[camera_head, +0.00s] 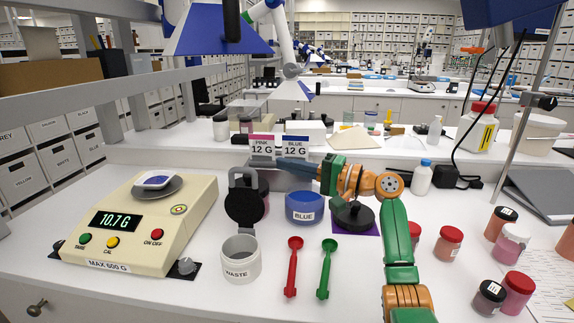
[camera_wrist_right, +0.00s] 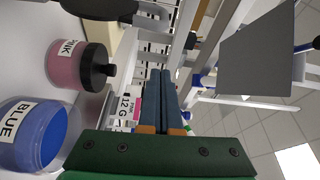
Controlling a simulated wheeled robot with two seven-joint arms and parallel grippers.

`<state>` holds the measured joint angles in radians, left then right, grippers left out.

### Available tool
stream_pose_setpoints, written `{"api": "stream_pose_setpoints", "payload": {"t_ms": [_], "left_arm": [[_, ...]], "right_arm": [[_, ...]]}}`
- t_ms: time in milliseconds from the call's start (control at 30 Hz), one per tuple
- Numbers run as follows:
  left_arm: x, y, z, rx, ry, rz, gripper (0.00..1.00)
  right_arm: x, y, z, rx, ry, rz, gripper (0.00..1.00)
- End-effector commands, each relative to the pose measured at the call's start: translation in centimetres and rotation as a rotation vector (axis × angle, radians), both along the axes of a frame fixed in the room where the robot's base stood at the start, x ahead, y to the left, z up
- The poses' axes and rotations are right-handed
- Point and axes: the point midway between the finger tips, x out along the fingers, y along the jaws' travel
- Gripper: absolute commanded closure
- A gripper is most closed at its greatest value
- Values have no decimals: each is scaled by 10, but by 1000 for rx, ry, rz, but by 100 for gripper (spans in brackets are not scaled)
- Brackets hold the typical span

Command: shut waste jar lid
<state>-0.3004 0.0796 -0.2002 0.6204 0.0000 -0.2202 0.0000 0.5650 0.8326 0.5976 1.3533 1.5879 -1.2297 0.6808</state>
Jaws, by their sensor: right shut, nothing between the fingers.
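The waste jar (camera_head: 238,262) is a white pot labelled WASTE, standing open at the front of the bench. Its black round lid (camera_head: 244,206) stands upright on a grey hinge at the jar's back, with a loop handle (camera_head: 243,177) on top. My right gripper (camera_head: 284,165) reaches in from the right, behind and to the right of the lid and above the blue jar's back. Its blue fingers, also in the right wrist view (camera_wrist_right: 160,75), are shut and empty, apart from the lid. My left gripper is not in view.
The open blue jar (camera_head: 304,209) stands right of the lid. A pink jar (camera_wrist_right: 75,65) with a black knobbed lid stands near it. A scale (camera_head: 140,220) is at left. Red (camera_head: 293,268) and green (camera_head: 326,268) scoops lie right of the waste jar. Several jars stand at right.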

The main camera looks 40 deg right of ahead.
Motion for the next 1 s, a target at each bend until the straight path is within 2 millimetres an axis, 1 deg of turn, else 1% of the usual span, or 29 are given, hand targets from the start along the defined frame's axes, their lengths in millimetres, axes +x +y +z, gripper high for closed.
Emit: {"api": "stream_pose_setpoints", "payload": {"t_ms": [33,200,333,400,600,733,1000], "left_arm": [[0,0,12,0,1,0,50],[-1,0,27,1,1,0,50],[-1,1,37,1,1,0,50],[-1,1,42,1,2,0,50],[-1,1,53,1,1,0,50],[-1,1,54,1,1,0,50],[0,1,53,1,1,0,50]], "right_arm": [[10,4,8,4,0,2,100],[42,17,8,2,0,2,100],[64,26,7,0,1,3,100],[55,34,4,-6,3,2,100],[40,51,2,-3,1,1,100],[36,54,0,-2,2,0,100],[36,54,-1,-1,1,0,100]]}}
